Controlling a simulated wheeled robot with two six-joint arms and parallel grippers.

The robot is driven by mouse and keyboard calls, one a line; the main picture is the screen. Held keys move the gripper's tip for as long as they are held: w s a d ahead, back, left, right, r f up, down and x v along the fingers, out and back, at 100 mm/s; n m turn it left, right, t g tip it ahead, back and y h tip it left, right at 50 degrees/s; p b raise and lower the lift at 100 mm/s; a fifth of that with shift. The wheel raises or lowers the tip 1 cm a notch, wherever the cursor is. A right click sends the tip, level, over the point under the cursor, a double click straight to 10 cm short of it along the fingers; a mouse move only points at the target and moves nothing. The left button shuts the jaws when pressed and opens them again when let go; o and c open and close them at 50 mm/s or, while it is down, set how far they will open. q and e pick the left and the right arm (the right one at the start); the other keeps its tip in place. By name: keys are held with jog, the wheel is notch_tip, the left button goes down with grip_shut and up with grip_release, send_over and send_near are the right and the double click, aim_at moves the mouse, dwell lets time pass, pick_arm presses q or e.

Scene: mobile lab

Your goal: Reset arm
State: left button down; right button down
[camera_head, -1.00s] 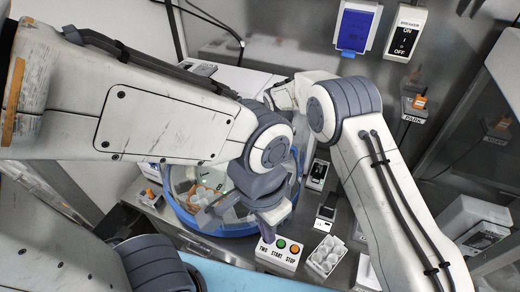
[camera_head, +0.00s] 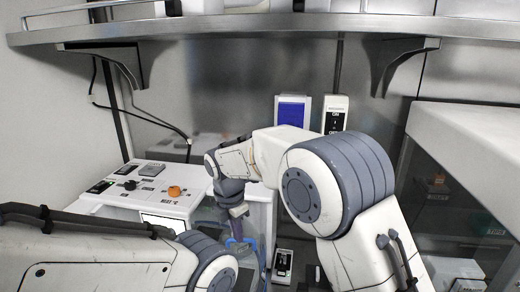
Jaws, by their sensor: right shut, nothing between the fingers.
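My right arm (camera_head: 345,190) enters from the lower right and bends left across the middle of the view. Its gripper (camera_head: 240,242) hangs down at the end of the wrist, small and partly blurred against the things behind it. It is shut with nothing held, beside the white control unit. My left arm (camera_head: 100,255) comes in low from the left, its grey joint near the bottom middle. The left gripper is out of sight.
The white control unit (camera_head: 120,205) has an orange knob (camera_head: 175,191). A metal shelf (camera_head: 250,28) with brackets spans the top. A grey-windowed enclosure (camera_head: 460,170) stands at right.

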jog(key=s+d+f+m+b, duration=0.2)
jog(key=s+d+m, duration=0.2)
jog(key=s, duration=0.6)
jog(key=s+d+f+m+g+y+b, duration=0.1)
jog(key=s+d+f+m+b, duration=0.1)
jog(key=s+m, duration=0.7)
jog(key=s+d+f+m+b, duration=0.2)
jog(key=s+d+m, duration=0.3)
jog(key=s, duration=0.6)
jog(key=shift+s+d+f+m+g+y+b, duration=0.15)
jog(key=shift+d+f+m+g+y+b, duration=0.2)
jog(key=shift+m, duration=0.35)
